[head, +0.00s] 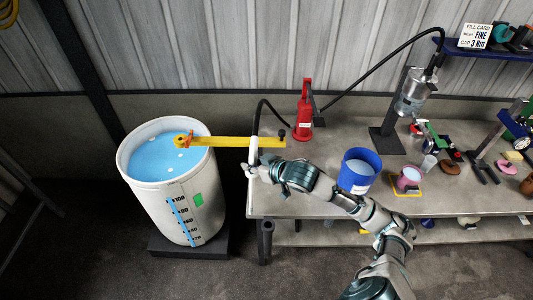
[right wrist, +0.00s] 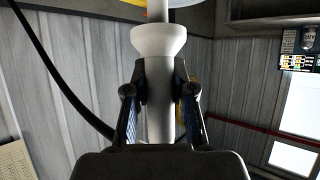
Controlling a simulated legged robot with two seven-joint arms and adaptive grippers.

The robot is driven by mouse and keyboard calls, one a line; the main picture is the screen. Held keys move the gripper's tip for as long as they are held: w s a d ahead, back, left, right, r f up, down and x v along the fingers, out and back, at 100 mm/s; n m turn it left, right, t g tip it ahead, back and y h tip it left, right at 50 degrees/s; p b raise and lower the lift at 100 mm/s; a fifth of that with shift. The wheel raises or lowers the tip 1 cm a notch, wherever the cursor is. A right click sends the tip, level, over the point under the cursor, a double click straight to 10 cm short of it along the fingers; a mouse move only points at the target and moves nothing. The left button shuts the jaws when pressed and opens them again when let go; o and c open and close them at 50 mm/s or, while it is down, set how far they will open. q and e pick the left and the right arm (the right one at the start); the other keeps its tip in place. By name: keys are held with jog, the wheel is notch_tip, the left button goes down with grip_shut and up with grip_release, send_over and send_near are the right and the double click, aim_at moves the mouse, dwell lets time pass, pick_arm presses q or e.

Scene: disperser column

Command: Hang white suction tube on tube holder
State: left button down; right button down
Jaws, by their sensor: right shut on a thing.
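The white suction tube (head: 253,150) stands roughly upright in my right gripper (head: 255,170), with a black hose curving from its top. In the right wrist view, the white tube (right wrist: 160,122) runs between the two fingers of my right gripper (right wrist: 160,88), which are shut on it below a flared white collar. A yellow bar (head: 230,142), which looks like the tube holder, reaches from an orange ring end over the drum to the bench's left side. The tube is beside or crossing this bar near its right part; I cannot tell whether they touch. My left gripper is out of view.
A white drum (head: 150,205) of blue liquid stands at left on a dark base. A red pump (head: 304,110) stands on the bench (head: 310,204). A blue bucket (head: 358,172), a pink pot (head: 409,178) and a mixer stand (head: 389,139) are further right.

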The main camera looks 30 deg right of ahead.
jog(key=s+d+r+g+h, duration=0.1)
jog(key=s+d+r, duration=0.2)
jog(key=d+r, duration=0.15)
notch_tip(320, 180, down, 6)
jog(key=b, duration=0.2)
jog(key=shift+f+b, duration=0.25)
jog(key=shift+b, duration=0.05)
dwell(0.3)
jog(key=shift+w, duration=0.15)
dwell(0.4)
jog(key=shift+a+p, duration=0.1)
jog(key=shift+p, duration=0.3)
jog(key=shift+p, duration=0.55)
dwell(0.9)
